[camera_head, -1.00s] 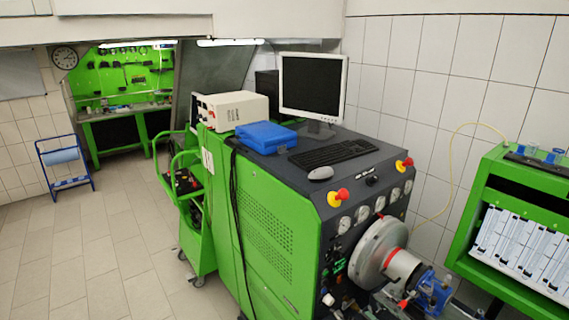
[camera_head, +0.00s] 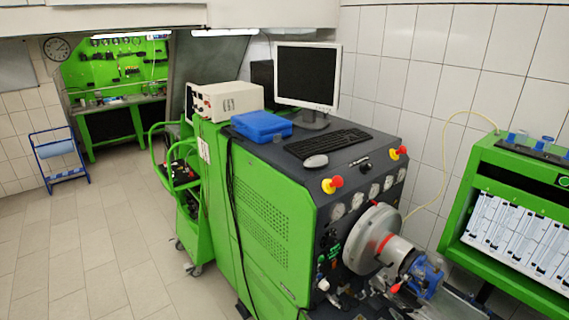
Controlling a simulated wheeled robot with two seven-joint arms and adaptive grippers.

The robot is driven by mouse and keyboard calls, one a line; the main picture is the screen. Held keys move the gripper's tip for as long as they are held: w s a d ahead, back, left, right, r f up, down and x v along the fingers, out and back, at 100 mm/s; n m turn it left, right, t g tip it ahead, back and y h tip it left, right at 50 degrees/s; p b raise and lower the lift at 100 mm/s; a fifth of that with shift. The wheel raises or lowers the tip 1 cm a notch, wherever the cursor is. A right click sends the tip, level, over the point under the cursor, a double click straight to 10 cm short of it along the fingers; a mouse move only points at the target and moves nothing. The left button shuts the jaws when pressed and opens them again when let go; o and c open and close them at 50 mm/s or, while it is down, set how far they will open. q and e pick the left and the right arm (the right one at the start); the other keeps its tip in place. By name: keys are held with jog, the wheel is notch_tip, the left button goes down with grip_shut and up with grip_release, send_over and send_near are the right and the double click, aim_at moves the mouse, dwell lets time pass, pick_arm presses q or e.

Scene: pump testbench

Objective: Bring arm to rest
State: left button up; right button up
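Neither of my arms nor grippers shows in the head view. The green pump testbench (camera_head: 262,200) fills the middle, with a dark top. A grey flywheel (camera_head: 370,240) and a blue pump part (camera_head: 427,272) are at its front right. Two red knobs on yellow bases sit on its top edge, one at the left (camera_head: 332,185) and one at the right (camera_head: 398,153).
A monitor (camera_head: 307,78), keyboard (camera_head: 328,143), mouse (camera_head: 315,161), blue case (camera_head: 262,127) and white instrument box (camera_head: 225,100) stand on the bench. A green cart (camera_head: 198,235) is beside it. A green cabinet (camera_head: 480,160) is at right. Floor (camera_head: 90,250) at left is clear.

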jog(key=s+d+f+m+g+h, duration=0.1)
jog(key=s+f+m+g, duration=0.35)
jog(key=s, duration=0.65)
jog(key=s+f+m+g+h, duration=0.1)
jog(key=s+f+m+g, duration=0.2)
jog(key=s+f, duration=0.5)
jog(key=s+d+f+m+g+h, duration=0.1)
jog(key=s+f+m+g, duration=0.25)
jog(key=s, duration=0.95)
notch_tip(320, 180, down, 38)
jog(key=s+a+n+g+b, duration=0.1)
jog(key=g+b, duration=0.1)
jog(key=b, duration=0.8)
pick_arm(q)
notch_tip(320, 180, down, 17)
jog(key=b, duration=0.7)
pick_arm(e)
jog(key=s+f, duration=1)
jog(key=f, duration=0.2)
jog(key=s+f+g, duration=0.1)
jog(key=s+f, duration=0.8)
jog(key=f, duration=0.4)
jog(key=shift+s+f+n, duration=0.15)
jog(key=shift+s+n, duration=0.15)
jog(key=shift+s, duration=0.05)
